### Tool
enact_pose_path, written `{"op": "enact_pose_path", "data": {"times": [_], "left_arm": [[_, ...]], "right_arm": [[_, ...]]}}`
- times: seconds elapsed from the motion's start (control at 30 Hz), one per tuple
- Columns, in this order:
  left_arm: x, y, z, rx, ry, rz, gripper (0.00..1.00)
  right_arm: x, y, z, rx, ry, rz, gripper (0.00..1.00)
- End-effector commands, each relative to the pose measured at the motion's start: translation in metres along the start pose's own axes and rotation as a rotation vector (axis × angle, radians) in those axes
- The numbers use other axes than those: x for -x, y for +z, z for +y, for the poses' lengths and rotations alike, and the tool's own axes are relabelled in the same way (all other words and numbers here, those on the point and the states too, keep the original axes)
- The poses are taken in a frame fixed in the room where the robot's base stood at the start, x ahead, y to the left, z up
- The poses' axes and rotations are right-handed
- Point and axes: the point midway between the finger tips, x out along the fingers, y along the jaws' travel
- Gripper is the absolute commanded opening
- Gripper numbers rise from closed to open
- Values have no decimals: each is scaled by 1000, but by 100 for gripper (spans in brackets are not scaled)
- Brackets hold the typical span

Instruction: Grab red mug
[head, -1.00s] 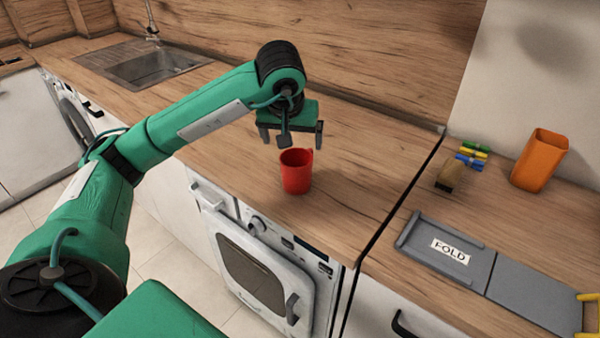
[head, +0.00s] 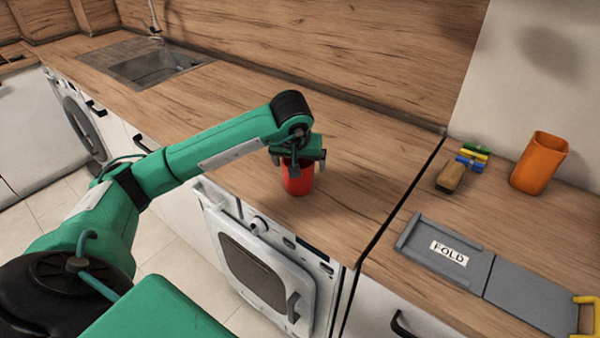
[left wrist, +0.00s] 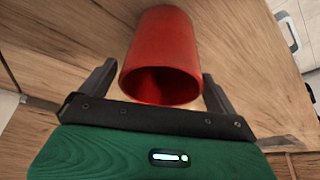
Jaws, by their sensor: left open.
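The red mug (head: 298,183) stands upright on the wooden counter (head: 350,205), near its front edge above the white oven. My left gripper (head: 298,163) is right over the mug and hides its rim in the head view. In the left wrist view the mug (left wrist: 163,55) lies between the two open fingers of my left gripper (left wrist: 160,88), its dark opening facing the palm. A finger is on each side of the mug, and small gaps show, so it is not gripped. My right gripper is in neither view.
A sink (head: 155,65) is at the back left. The counter behind the mug is clear.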

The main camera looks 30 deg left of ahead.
Motion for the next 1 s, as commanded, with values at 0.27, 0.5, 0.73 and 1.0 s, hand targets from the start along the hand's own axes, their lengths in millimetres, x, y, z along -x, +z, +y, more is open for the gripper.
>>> {"op": "enact_pose_path", "data": {"times": [0.27, 0.5, 0.73, 1.0], "left_arm": [[0, 0, 0, 0, 0, 0, 68], [1, 0, 0, 0, 0, 1, 37], [2, -1, 0, 0, 0, 1, 36], [23, -10, 0, 1, 1, 5, 36]], "right_arm": [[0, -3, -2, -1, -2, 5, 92], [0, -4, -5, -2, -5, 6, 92], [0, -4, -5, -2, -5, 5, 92], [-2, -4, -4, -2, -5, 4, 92]]}}
